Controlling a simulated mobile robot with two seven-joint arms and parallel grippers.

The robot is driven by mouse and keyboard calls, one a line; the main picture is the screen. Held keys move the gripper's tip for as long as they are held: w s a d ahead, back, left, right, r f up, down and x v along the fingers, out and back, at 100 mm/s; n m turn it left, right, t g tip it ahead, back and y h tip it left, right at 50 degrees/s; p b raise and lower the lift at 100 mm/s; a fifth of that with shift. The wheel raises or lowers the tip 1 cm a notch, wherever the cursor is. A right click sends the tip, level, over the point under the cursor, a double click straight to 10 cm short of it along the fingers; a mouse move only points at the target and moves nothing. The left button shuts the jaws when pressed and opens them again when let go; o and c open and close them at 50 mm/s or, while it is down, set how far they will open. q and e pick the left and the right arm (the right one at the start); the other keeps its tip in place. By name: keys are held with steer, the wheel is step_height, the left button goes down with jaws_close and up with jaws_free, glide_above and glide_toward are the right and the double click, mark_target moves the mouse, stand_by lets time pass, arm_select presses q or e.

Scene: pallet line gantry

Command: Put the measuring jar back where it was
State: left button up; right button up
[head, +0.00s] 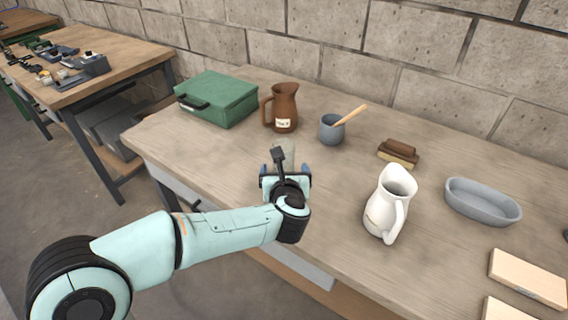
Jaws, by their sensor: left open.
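My left gripper (285,171) is over the near part of the workbench, its two blue-tipped fingers spread apart. A white pitcher (388,205) stands upright to the right of my gripper. My right gripper is not in view.
On the workbench (210,160) are a green case (219,97), a grey pot (331,130) with a wooden handle sticking out, a brush (398,153), a grey oval dish (482,201) and pale wooden boards (527,278). A block wall runs behind. The bench's left front area is clear.

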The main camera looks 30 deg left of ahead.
arm_select(q)
steer(key=v, duration=0.5)
stand_by(0.5)
